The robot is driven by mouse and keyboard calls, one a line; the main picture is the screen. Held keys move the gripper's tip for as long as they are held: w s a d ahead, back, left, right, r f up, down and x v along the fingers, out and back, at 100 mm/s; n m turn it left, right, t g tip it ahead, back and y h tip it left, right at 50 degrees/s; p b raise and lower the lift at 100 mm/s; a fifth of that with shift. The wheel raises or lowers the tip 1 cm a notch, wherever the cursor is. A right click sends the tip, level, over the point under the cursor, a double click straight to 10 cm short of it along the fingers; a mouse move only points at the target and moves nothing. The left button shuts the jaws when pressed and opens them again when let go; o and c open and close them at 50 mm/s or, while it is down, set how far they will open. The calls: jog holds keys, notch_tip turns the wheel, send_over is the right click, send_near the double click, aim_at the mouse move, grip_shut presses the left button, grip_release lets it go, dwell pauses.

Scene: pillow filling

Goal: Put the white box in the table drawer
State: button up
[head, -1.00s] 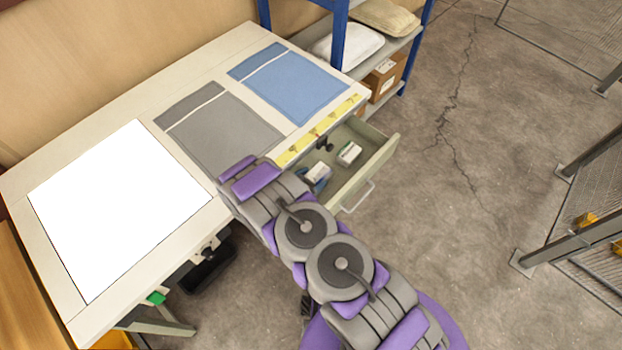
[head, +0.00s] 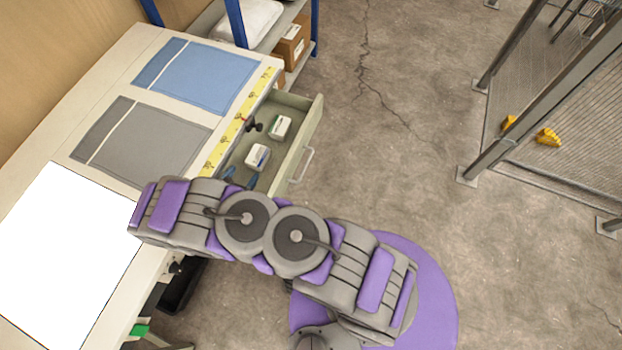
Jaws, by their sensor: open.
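The table drawer (head: 306,135) stands pulled open at the right side of the table. Two small, mostly white boxes lie inside it: a nearer white box (head: 257,157) and a farther white box (head: 280,126) with a greenish mark. I cannot tell which of them the task means. Blue items (head: 252,181) lie in the drawer's near part, partly hidden by my arm. My folded arm crosses the lower middle of the picture, over the table edge and near end of the drawer. My gripper does not show; no fingers are visible.
The table holds a blue mat (head: 206,78), a grey mat (head: 150,145) and a bright white panel (head: 65,255). Behind is a shelf with a cardboard box (head: 291,42) and a white pillow (head: 250,20). A wire fence (head: 560,80) stands right; floor between is clear.

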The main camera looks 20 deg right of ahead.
jog(key=shift+w+d+r, duration=0.15)
jog(key=shift+d+r, duration=0.05)
jog(key=shift+r, duration=0.2)
jog(key=w+d+r+m+g+h, duration=0.2)
jog(key=d+r+m+g+h, duration=0.15)
jog(key=d+r+m, duration=0.6)
jog(key=s+d+r+m+g, duration=0.3)
jog(key=s+d+r, duration=0.1)
jog(key=d+r, duration=0.4)
jog(key=s+d+r+m+g, duration=0.4)
jog(key=d+r, duration=0.2)
jog(key=r, duration=0.4)
jog(key=s+d+r+m+g+y, duration=0.2)
jog(key=s+r+m+y, duration=0.25)
jog(key=s, duration=0.55)
jog(key=s+d+r+m+g+y, duration=0.1)
jog(key=s+r+m+g+y, duration=0.3)
jog(key=s, duration=0.6)
jog(key=s+a+r+m+t+y, duration=0.2)
jog(key=s+a+r+m+t, duration=0.1)
jog(key=s, duration=0.3)
jog(key=shift+s+a+r+m+y, duration=0.2)
jog(key=shift+s+a+m+y, duration=0.15)
jog(key=shift+a+m, duration=0.2)
